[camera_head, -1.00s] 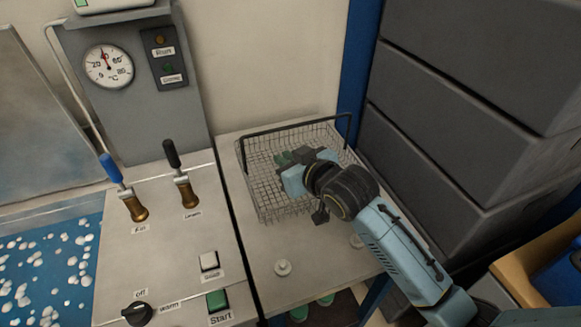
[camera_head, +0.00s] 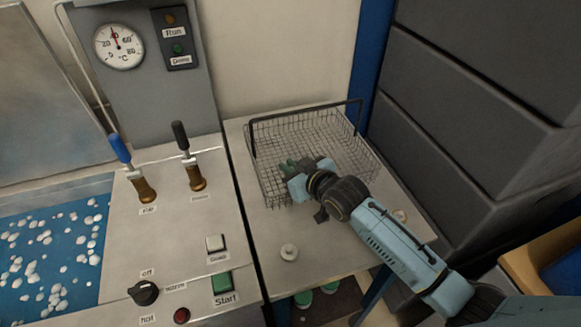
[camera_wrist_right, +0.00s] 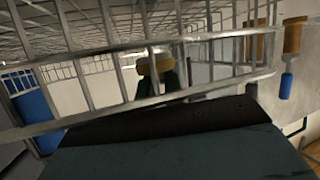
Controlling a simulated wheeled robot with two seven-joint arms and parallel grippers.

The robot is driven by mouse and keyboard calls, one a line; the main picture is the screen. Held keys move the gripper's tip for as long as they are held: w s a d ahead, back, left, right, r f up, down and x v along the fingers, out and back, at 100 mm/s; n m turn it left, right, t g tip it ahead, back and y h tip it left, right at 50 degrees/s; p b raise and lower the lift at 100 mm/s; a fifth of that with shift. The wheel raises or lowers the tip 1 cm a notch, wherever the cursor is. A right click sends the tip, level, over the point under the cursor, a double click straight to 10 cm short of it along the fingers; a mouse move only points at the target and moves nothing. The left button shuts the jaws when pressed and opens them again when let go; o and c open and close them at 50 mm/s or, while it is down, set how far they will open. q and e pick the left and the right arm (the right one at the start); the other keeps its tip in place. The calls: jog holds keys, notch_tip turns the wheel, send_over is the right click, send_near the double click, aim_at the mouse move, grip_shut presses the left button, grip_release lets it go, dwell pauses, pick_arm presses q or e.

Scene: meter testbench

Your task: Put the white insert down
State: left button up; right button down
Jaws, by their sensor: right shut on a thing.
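My right gripper (camera_head: 288,168) is at the near left part of the wire basket (camera_head: 318,116), with its dark green fingertips low against the mesh. In the right wrist view, close basket wires (camera_wrist_right: 160,108) cross the picture in front of the dark gripper body. I cannot tell whether the held piece touches the basket floor. My left gripper is not in view.
The basket stands on a grey side table (camera_head: 325,250). A small white round piece (camera_head: 289,252) lies in front of it, and a pale ring (camera_head: 400,215) is to the right. Stacked dark crates (camera_head: 470,120) stand close on the right. A valve panel (camera_head: 180,245) is on the left.

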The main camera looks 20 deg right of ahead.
jog(key=shift+r, duration=0.1)
jog(key=shift+s+f, duration=0.2)
jog(key=shift+f, duration=0.55)
jog(key=c, duration=1.5)
grip_release()
jog(key=shift+s+f, duration=0.1)
jog(key=shift+f, duration=0.1)
jog(key=shift+r, duration=0.5)
jog(key=shift+s+d+r, duration=0.1)
jog(key=shift+s+r, duration=0.05)
jog(key=shift+s, duration=0.05)
jog(key=v, duration=0.3)
jog(key=p+v, duration=0.1)
jog(key=v, duration=0.3)
jog(key=r+v, duration=0.1)
jog(key=v, duration=0.3)
jog(key=shift+d, duration=0.1)
